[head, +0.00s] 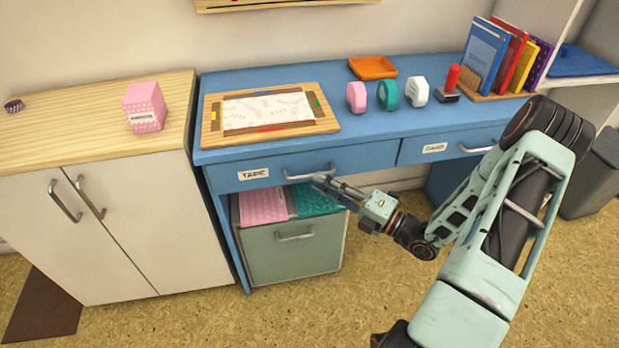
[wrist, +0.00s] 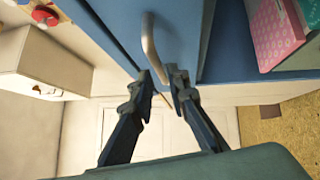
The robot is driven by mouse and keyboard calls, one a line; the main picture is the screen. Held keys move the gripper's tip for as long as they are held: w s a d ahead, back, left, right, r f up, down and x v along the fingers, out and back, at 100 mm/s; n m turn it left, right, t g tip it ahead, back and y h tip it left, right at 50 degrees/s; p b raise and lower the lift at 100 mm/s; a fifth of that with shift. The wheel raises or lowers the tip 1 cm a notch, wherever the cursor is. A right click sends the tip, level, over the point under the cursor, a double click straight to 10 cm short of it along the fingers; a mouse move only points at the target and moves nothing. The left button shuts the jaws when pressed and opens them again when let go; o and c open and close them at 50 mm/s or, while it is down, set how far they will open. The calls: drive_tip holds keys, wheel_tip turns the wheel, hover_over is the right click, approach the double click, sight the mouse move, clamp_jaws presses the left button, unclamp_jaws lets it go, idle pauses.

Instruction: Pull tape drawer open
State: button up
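The tape drawer (head: 225,178) is the blue drawer front with a "TAPE" label (head: 253,174) at the left of the blue desk. Its front looks flush with the desk. Its curved metal handle (head: 296,176) also shows in the wrist view (wrist: 149,42). My gripper (head: 320,181) is at the right part of this handle. In the wrist view my gripper (wrist: 160,76) has its two dark fingers apart, with the handle's lower end at the gap between the fingertips. I cannot tell whether either finger touches the handle.
A second labelled drawer (head: 415,150) is to the right. Below the tape drawer stands a grey-green cabinet (head: 270,258) with pink and teal items on top. A framed board (head: 325,126), tape rolls (head: 387,93), an orange tray (head: 385,67) and books (head: 487,52) stand on the desk.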

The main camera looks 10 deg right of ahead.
sight(310, 176)
drive_tip(key=shift+b+x, duration=0.3)
drive_tip(key=shift+x, duration=1.9)
drive_tip(key=shift+c, duration=0.3)
clamp_jaws()
